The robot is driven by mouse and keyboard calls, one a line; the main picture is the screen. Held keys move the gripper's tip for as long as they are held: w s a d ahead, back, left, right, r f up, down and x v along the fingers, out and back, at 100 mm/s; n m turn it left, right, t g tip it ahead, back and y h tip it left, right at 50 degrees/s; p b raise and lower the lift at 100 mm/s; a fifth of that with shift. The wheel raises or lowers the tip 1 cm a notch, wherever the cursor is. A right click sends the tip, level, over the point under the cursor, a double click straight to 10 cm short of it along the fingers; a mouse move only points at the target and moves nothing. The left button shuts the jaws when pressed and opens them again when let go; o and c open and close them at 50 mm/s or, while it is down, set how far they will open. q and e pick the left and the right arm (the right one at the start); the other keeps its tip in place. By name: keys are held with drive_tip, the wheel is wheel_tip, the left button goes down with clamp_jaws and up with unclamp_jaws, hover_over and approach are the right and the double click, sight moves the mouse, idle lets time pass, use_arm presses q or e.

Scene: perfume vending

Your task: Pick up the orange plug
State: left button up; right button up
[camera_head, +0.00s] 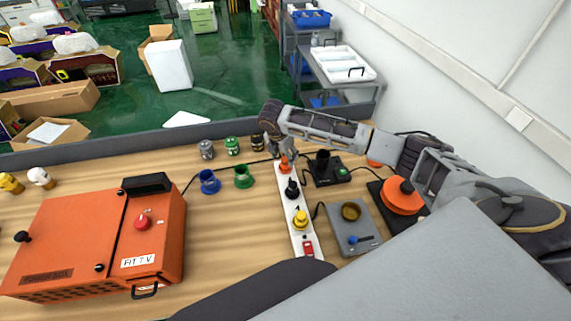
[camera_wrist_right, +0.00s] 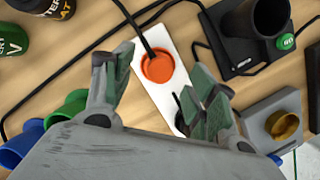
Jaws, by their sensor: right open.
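The orange plug (camera_head: 285,166) sits at the far end of the white power strip (camera_head: 282,185) on the wooden table. In the right wrist view the orange plug (camera_wrist_right: 158,67) shows as a round disc with a black cord running up from it. My right gripper (camera_head: 279,149) is over the far end of the strip. In the wrist view its open fingers (camera_wrist_right: 161,64) stand on either side of the plug, with no clear contact. The fingers hide part of the strip. My left gripper is not in view.
A black plug (camera_head: 292,188) and a yellow plug (camera_head: 301,219) stand farther down the strip. A black device (camera_head: 326,170) and a grey device (camera_head: 352,235) are to its right. Blue and green cups (camera_head: 243,177) are to its left, beside the orange box (camera_head: 90,240).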

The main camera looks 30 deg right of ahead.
sight(285, 159)
drive_tip(key=shift+p+x, duration=0.4)
drive_tip(key=shift+x, duration=1.45)
drive_tip(key=shift+s+a, duration=0.1)
drive_tip(key=c, duration=1)
drive_tip(key=shift+r, duration=0.1)
drive_tip(key=shift+r+b, duration=0.85)
drive_tip(key=shift+r, duration=4.1)
